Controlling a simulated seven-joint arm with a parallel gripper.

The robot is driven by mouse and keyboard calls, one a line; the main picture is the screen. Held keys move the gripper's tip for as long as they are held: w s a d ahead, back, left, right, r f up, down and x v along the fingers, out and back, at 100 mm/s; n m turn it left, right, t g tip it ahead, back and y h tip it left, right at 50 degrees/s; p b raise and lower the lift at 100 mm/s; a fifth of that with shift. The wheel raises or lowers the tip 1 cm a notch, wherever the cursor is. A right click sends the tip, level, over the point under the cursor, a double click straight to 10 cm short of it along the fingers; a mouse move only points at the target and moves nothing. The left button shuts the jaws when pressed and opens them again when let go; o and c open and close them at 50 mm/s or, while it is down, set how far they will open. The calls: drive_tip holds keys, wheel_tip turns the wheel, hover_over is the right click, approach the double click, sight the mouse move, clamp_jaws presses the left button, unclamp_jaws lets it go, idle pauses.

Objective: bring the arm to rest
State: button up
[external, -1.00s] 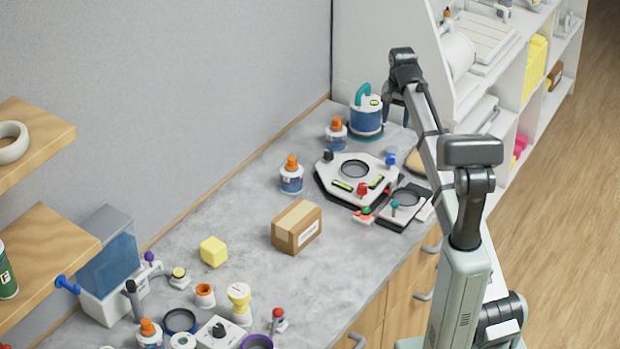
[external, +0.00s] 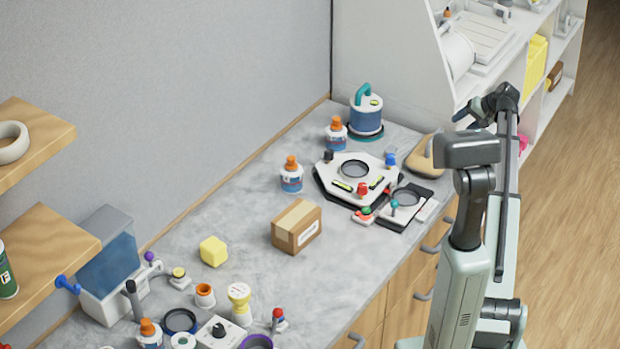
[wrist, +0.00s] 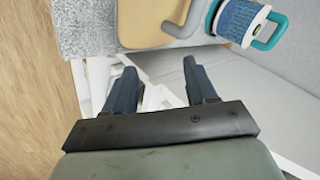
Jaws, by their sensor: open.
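My gripper shows in the wrist view (wrist: 160,88) with its two dark fingers apart and nothing between them. In the external view my gripper (external: 466,113) is at the upper right, near the white shelf unit and off the counter's right end. My arm is folded up above its base, beside the counter. In the wrist view, the tan object with a grey handle (wrist: 150,20) and the blue canister with a teal handle (wrist: 238,22) lie beyond the fingertips, apart from them.
The grey counter (external: 235,240) holds a cardboard box (external: 297,227), a yellow cube (external: 213,251), a white panel with knobs (external: 355,178) and several bottles. The white shelf unit (external: 400,60) stands close to my gripper. Wooden floor (external: 575,220) is clear on the right.

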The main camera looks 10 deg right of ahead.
drive_tip(key=s+d+f+t, duration=0.1)
drive_tip(key=s+d+f, duration=0.1)
drive_tip(key=d+f, duration=0.45)
drive_tip(key=s+d+f+t, duration=0.1)
drive_tip(key=s+d+f, duration=0.2)
drive_tip(key=d+f, duration=0.35)
drive_tip(key=s+a+f+n+g, duration=0.15)
drive_tip(key=s+f, duration=0.35)
drive_tip(key=f, duration=0.7)
drive_tip(key=s+a+f+g, duration=0.1)
drive_tip(key=s+a+f, duration=0.3)
drive_tip(key=f, duration=0.7)
drive_tip(key=s+a+f+g+h, duration=0.1)
drive_tip(key=s+a+f+g, duration=0.6)
drive_tip(key=s+a+f, duration=1.25)
drive_tip(key=s+a+f+n+g+h, duration=0.1)
drive_tip(key=s+a, duration=0.1)
drive_tip(key=s, duration=0.6)
drive_tip(key=s+a+f+g+h, duration=0.2)
drive_tip(key=s+a, duration=0.1)
drive_tip(key=s, duration=0.5)
drive_tip(key=s+a+f+n+g+h, duration=0.1)
drive_tip(key=s+a+g+h, duration=0.1)
drive_tip(key=s, duration=0.6)
drive_tip(key=shift+s+a+f+n, duration=0.25)
drive_tip(key=shift+a+f+n, duration=0.1)
drive_tip(key=shift+a, duration=0.35)
